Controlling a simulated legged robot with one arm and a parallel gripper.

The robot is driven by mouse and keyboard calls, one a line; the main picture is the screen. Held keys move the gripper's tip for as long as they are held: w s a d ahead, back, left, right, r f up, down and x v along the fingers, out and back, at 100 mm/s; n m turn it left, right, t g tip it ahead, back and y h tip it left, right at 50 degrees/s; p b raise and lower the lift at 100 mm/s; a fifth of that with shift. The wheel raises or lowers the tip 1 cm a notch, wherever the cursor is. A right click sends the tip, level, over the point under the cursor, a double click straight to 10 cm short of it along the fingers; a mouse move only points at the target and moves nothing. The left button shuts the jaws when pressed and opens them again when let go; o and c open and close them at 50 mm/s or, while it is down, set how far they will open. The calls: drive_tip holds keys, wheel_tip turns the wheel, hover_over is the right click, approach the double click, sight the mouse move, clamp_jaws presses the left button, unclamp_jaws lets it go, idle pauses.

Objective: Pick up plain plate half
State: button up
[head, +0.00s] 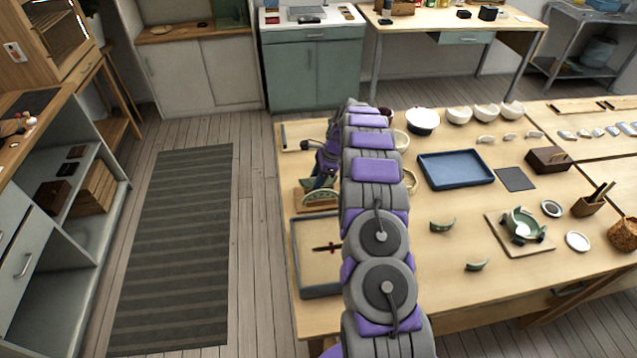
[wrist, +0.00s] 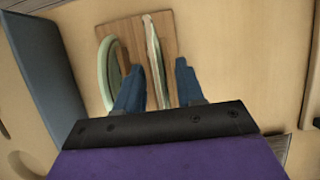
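In the wrist view, my gripper (wrist: 159,68) points down with its two blue fingers spread apart. A thin pale green-cream piece (wrist: 153,48), seen edge-on, stands between the fingers with a gap on either side. A second pale green curved piece (wrist: 105,66) stands just left of the left finger. Both are over a small wooden board (wrist: 134,30). I cannot tell which one is the plain plate half. In the head view, a green half-disc (head: 322,198) shows on the wooden stand (head: 316,209), below my gripper (head: 322,183), which is partly hidden by my arm.
A dark-edged tray (head: 298,258) with a thin dark object lies in front of the stand. A blue tray (head: 455,169), white bowls (head: 422,120) and green shards (head: 443,225) lie right of my arm. The left table edge is close. Bare tabletop lies right of the board.

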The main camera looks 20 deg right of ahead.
clamp_jaws()
drive_tip(key=shift+r+b, duration=0.15)
drive_tip(key=shift+b, duration=0.55)
